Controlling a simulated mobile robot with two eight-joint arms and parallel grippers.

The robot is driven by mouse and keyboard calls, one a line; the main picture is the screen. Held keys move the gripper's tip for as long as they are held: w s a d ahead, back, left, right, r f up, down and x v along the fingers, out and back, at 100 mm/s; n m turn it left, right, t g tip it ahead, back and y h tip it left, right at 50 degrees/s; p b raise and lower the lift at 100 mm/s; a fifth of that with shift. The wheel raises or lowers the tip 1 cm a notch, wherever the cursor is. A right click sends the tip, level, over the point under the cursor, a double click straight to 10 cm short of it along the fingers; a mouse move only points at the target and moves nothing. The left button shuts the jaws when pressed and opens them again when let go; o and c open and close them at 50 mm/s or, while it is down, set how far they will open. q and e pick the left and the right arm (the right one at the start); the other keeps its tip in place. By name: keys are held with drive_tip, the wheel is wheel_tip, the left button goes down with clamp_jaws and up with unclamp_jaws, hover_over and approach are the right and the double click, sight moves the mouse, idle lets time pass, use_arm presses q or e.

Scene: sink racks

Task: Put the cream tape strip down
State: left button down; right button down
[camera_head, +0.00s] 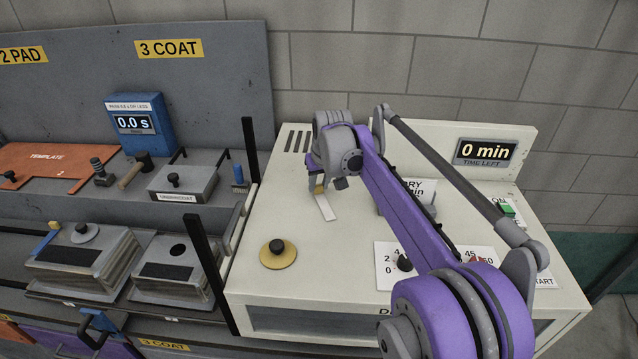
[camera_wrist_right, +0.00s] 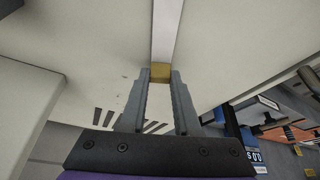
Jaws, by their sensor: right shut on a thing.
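The cream tape strip (camera_head: 325,208) is a thin pale strip with a tan end, over the top of the cream machine (camera_head: 262,205). My right gripper (camera_head: 318,186) is shut on its tan end. In the right wrist view the strip (camera_wrist_right: 167,30) reaches away from between the fingertips (camera_wrist_right: 160,74). I cannot tell whether its far end touches the machine top. My left gripper is not in view.
A yellow disc with a black knob (camera_head: 278,254) lies on the machine top, nearer the front. A raised panel with a time display (camera_head: 486,152) stands at the back. A dark post (camera_head: 250,150) rises at the machine's left edge. Lidded boxes (camera_head: 170,268) stand farther left.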

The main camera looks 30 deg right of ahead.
sight(325, 206)
drive_tip(key=c, duration=0.6)
unclamp_jaws()
drive_tip(key=shift+f, duration=0.1)
drive_tip(key=shift+c, duration=0.2)
drive_tip(key=shift+r, duration=0.35)
drive_tip(key=v, duration=1.1)
drive_tip(key=shift+s+r+p, duration=0.25)
drive_tip(key=shift+p, duration=0.1)
